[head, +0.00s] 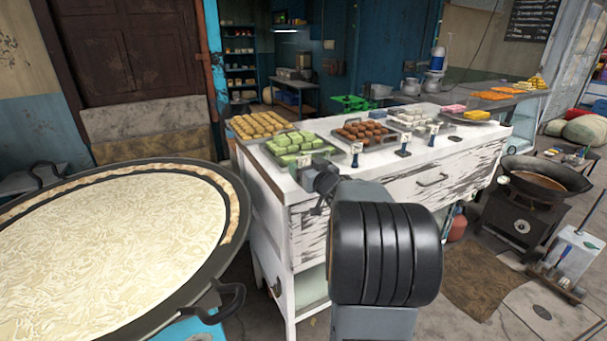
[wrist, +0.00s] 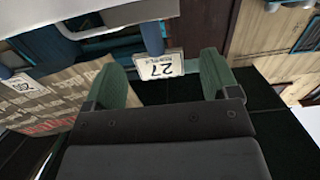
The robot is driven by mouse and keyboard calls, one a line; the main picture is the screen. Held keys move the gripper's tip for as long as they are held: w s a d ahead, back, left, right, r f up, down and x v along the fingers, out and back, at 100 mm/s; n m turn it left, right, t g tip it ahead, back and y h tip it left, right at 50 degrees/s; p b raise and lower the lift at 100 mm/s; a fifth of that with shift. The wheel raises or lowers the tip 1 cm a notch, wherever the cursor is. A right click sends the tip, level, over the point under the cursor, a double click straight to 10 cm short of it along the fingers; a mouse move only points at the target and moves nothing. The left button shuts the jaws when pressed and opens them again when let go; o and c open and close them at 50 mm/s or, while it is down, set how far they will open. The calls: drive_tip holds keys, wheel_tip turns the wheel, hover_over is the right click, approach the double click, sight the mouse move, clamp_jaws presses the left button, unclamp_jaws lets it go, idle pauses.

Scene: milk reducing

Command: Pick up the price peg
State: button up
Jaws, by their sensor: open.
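A price peg with a white card marked 27 (wrist: 160,63) shows in the wrist view, with the card upside down. It lies between the two green fingers of my gripper (wrist: 164,72), with a gap on both sides. The fingers are open, and I see no contact with the card. In the head view my gripper (head: 321,188) is at the front left edge of the white counter. A small price peg (head: 303,164) stands just beyond it, partly hidden by my arm.
More pegs stand along the white counter's (head: 400,165) front edge, one by the brown sweets (head: 362,132). A tray of green sweets (head: 295,145) is behind my gripper. A wide pan (head: 100,250) is at the left, and a dark wok (head: 545,180) at the right.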

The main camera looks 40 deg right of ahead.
sight(304, 164)
drive_tip(key=shift+w+d+p, duration=0.2)
drive_tip(key=shift+w, duration=0.9)
drive_tip(key=shift+w+d+p, duration=0.15)
drive_tip(key=shift+w, duration=0.9)
drive_tip(key=shift+c, duration=0.4)
drive_tip(key=c, duration=0.9)
drive_tip(key=shift+c, duration=0.2)
